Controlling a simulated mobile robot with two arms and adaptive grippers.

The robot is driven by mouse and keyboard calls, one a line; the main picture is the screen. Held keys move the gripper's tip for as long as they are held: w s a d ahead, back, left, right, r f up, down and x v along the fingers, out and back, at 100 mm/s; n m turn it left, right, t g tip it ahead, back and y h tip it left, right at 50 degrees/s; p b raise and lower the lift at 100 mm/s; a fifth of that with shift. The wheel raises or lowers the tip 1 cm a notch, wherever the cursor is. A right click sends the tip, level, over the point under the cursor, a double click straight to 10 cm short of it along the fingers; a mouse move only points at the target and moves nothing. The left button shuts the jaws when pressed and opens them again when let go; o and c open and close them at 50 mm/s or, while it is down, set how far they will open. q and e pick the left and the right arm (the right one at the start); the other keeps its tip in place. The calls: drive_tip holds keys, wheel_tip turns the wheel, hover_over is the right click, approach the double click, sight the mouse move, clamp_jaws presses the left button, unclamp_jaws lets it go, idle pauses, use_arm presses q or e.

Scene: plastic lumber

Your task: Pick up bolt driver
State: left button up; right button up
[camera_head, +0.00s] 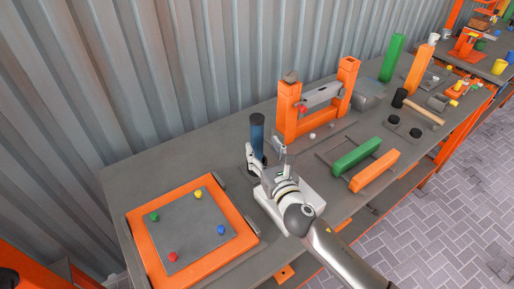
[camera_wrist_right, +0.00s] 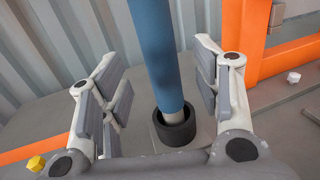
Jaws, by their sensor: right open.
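The bolt driver, a blue upright cylinder (camera_head: 257,134), stands on the workbench. In the right wrist view the blue shaft (camera_wrist_right: 157,50) rises from a dark round holder (camera_wrist_right: 174,128) on a small grey plate. My right gripper (camera_head: 265,158) is open at the driver. In the wrist view its fingers (camera_wrist_right: 160,78) stand on either side of the blue shaft, with gaps visible on both sides. My left gripper is not in view.
An orange-framed board (camera_head: 147,236) with coloured pegs lies at the left. An orange press-like frame (camera_head: 289,112) stands behind and right of the driver. Green (camera_head: 356,155) and orange (camera_head: 374,171) bars lie right of my arm. A corrugated wall (camera_head: 180,70) runs behind the bench.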

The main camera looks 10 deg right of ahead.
sight(259, 142)
drive_tip(key=w, duration=0.4)
drive_tip(key=shift+w+a, duration=0.25)
drive_tip(key=shift+w, duration=0.05)
drive_tip(key=shift+w+a, duration=0.1)
drive_tip(key=shift+w, duration=0.35)
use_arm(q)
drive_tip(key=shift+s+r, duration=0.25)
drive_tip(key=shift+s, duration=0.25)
use_arm(e)
clamp_jaws()
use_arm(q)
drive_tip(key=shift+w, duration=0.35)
use_arm(e)
drive_tip(key=shift+r, duration=0.1)
